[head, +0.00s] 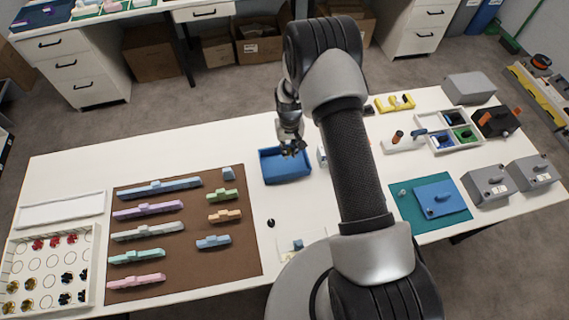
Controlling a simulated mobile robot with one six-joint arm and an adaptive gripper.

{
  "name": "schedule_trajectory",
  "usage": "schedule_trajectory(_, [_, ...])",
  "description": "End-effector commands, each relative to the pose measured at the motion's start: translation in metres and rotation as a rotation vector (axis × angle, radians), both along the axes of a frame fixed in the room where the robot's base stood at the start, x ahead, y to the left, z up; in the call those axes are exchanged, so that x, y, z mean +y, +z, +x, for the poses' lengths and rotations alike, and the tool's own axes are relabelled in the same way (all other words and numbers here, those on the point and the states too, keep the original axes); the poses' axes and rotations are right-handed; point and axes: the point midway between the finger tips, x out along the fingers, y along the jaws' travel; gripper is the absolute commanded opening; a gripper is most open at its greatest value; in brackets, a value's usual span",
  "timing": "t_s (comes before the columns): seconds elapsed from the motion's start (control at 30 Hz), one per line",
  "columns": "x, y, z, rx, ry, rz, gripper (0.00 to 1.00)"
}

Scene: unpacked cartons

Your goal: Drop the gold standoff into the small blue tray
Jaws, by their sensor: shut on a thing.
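The small blue tray (287,175) sits on the white table near its middle, right of the brown mat. My gripper (293,150) is over the tray's back part, fingers pointing down. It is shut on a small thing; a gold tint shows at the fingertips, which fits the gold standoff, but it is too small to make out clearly. I cannot tell the exact height above the tray floor. The part of the tray behind the fingers is hidden.
A white sorting tray (92,262) with red, black and gold small parts stands at the front left. The brown mat (185,250) holds several coloured blocks. A small black part (271,223) lies in front of the blue tray. My arm hides some table on the right.

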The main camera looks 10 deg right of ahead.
Motion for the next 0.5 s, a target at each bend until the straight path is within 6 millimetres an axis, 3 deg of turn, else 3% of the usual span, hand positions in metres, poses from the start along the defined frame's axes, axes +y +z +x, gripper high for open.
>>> schedule_trajectory(0.2, [0.000, -0.022, 0.000, 0.000, 0.000, 0.000, 0.02])
schedule_trajectory(0.47, [0.000, -0.023, 0.000, 0.000, 0.000, 0.000, 0.02])
schedule_trajectory(0.5, [0.000, -0.023, 0.000, 0.000, 0.000, 0.000, 0.15])
